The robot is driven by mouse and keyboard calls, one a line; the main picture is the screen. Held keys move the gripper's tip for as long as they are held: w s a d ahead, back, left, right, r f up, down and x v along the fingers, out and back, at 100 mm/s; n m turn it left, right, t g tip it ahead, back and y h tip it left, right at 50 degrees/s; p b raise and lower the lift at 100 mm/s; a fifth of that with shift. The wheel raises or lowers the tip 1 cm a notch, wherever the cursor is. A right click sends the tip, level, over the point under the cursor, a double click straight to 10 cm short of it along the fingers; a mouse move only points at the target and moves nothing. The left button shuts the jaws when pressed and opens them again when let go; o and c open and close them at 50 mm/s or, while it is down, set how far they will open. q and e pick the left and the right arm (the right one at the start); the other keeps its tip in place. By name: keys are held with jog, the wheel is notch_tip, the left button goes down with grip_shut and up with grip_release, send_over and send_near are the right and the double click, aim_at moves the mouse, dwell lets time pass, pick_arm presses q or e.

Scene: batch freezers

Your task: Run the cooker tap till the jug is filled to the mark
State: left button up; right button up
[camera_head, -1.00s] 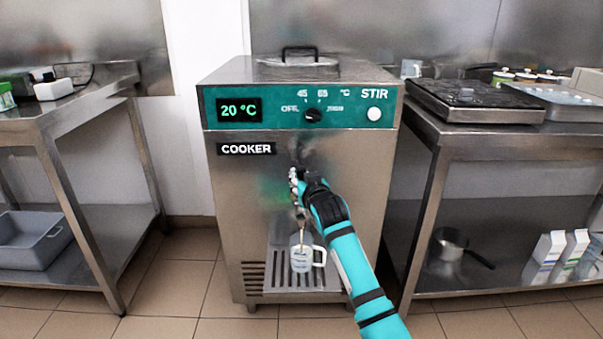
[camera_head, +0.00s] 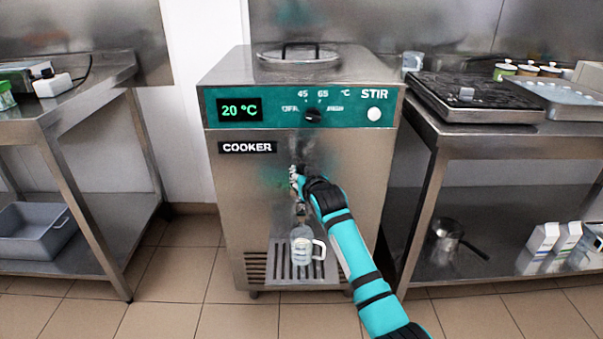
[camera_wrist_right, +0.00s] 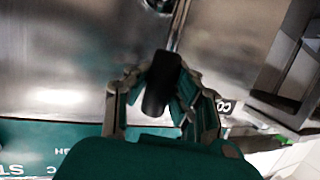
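The steel cooker (camera_head: 245,190) stands in the middle of the head view, its display reading 20 °C. A clear jug (camera_head: 300,247) with a handle on its right stands upright on the slotted drip tray (camera_head: 280,272), under the tap spout (camera_head: 300,211). Its fill level and mark are too small to read. My right gripper (camera_head: 297,180) is at the tap on the cooker front. In the right wrist view its fingers close around the black tap handle (camera_wrist_right: 161,84), with a pad against each side. The left gripper is not in view.
A steel table (camera_head: 100,97) stands to the left with a grey bin (camera_head: 35,235) on its lower shelf. A right table (camera_head: 500,140) carries a black hob (camera_head: 470,98); a saucepan (camera_head: 447,240) and cartons (camera_head: 553,240) sit below. The floor in front is clear.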

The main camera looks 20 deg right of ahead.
jog(key=o, duration=0.6)
jog(key=shift+c, duration=0.2)
jog(key=v, duration=1.2)
